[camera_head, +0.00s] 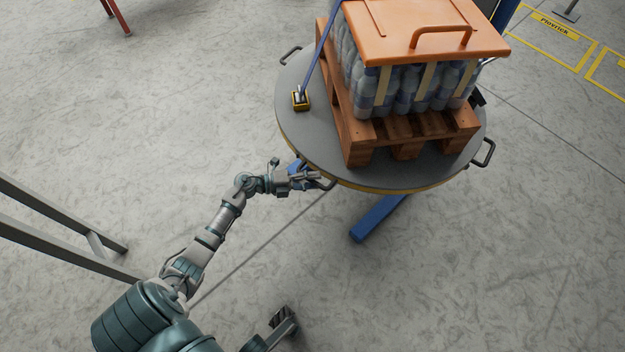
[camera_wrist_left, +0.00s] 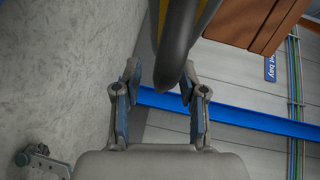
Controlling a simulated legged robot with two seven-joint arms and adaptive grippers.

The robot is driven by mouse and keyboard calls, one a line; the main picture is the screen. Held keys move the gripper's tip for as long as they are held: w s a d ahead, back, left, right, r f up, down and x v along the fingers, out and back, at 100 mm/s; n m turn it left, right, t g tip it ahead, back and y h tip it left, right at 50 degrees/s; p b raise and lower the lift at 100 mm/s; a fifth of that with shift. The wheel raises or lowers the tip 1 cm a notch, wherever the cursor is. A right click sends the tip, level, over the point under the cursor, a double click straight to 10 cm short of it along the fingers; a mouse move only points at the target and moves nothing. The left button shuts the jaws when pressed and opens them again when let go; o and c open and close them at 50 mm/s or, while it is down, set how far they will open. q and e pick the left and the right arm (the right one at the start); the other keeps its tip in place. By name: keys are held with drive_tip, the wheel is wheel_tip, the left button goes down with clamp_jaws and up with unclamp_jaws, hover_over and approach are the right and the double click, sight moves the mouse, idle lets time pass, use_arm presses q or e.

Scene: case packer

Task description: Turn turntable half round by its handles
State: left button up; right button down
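The round grey turntable (camera_head: 300,130) with a yellow edge stands at upper middle in the head view. Handles show at its upper left (camera_head: 290,55) and right side (camera_head: 484,152). A near handle (camera_head: 326,184) sits at the front edge beside my left gripper (camera_head: 305,177). In the left wrist view, a thick dark bar, apparently this handle (camera_wrist_left: 177,50), reaches between the fingertips of my left gripper (camera_wrist_left: 160,80). The fingers are spread, with visible gaps at the bar. Contact is unclear.
On the turntable is a wooden pallet (camera_head: 405,135) of wrapped bottles (camera_head: 420,88) under an orange lid (camera_head: 425,30). A blue leg (camera_head: 378,217) juts below. Grey rails (camera_head: 60,245) stand left.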

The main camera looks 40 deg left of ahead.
use_arm(q)
drive_tip(key=shift+a+f, duration=0.1)
drive_tip(key=c, duration=0.8)
drive_tip(key=shift+d, duration=0.5)
clamp_jaws()
drive_tip(key=shift+s+a+f, duration=0.1)
drive_tip(key=shift+a+f, duration=0.05)
drive_tip(key=shift+a, duration=0.25)
